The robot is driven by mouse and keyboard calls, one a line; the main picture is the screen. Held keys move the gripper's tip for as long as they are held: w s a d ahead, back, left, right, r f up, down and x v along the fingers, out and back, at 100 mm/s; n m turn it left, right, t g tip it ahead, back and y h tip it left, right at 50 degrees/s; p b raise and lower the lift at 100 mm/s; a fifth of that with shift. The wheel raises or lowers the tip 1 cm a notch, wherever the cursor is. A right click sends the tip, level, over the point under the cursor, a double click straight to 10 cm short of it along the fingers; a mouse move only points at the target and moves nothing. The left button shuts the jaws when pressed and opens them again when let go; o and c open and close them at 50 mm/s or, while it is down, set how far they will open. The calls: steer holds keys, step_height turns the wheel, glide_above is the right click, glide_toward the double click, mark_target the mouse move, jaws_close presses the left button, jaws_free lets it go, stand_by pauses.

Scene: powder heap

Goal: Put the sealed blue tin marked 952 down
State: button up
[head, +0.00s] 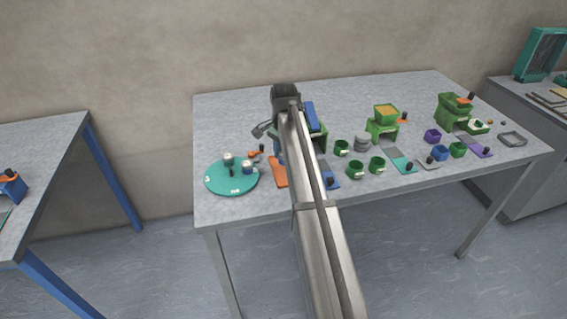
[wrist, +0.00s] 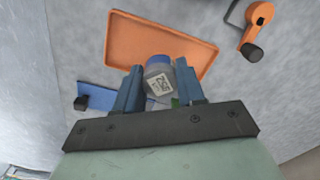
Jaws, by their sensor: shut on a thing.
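My gripper (wrist: 160,92) is shut on the tin (wrist: 159,70), which sits between its two blue fingers in the wrist view. The tin has a grey body, a blue end and a white label that appears upside down and seems to read 952. An orange tray (wrist: 125,40) lies beyond the tin in the wrist view; its near part is hidden by the gripper. I cannot tell whether the tin touches the tray. In the head view the orange tray (head: 280,178) shows left of my arm, and the tin is not clearly visible.
A round teal board (head: 212,186) with small jars stands to the left. An orange-handled tool (wrist: 259,24) lies beside the tray. Green cups (head: 355,171), a green stand (head: 383,128) and several small trays lie right of my arm. The table's back left (head: 228,120) is clear.

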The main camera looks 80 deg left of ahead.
steer(key=shift+f, duration=1.8)
steer(key=o, duration=1.1)
steer(key=shift+f, duration=0.1)
step_height(320, 180, up, 12)
steer(key=shift+r, duration=0.15)
